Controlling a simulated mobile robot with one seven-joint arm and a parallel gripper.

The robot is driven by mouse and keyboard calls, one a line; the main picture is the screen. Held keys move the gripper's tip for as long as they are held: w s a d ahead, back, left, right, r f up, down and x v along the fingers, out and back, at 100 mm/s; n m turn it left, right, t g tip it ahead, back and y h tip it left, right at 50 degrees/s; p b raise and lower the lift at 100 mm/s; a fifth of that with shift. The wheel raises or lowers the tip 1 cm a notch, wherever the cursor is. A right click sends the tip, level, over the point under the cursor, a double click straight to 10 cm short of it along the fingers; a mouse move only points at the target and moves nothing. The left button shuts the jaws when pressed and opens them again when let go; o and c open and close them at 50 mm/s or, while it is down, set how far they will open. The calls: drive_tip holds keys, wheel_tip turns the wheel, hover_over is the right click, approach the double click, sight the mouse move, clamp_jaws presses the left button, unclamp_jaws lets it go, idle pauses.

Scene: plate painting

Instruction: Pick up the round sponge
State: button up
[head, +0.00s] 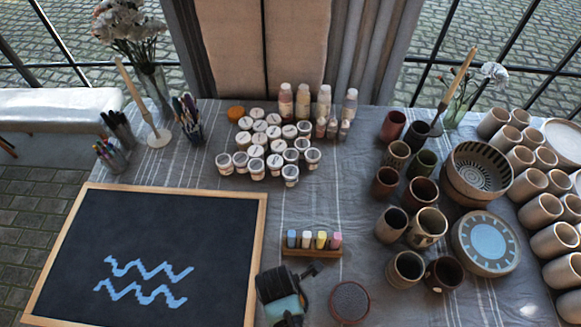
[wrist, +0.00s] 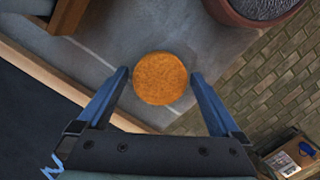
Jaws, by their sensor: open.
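The round sponge (wrist: 160,78) is an orange disc lying flat on the grey cloth in the wrist view. My gripper (wrist: 158,76) is open, with one blue finger to the left of the sponge and the other to its right. The fingertips look close to its sides, but I cannot tell how high they are above the cloth. No grip on it shows. In the head view my dark wrist is at the front of the table, right of the chalkboard, and the sponge there seems hidden behind it.
The framed chalkboard (head: 150,225) with blue zigzags lies left. A chalk holder (head: 312,252) and a brown-rimmed bowl (head: 350,302) are close by. Paint jars (head: 255,170), another orange disc (head: 236,113) and pottery cups (head: 405,268) stand farther off. The table edge is near the sponge.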

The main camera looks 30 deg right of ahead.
drive_tip(key=shift+f, duration=0.25)
drive_tip(key=c, duration=1.2)
wheel_tip(320, 180, up, 10)
drive_tip(key=shift+r+p, duration=0.1)
drive_tip(key=shift+p, duration=0.25)
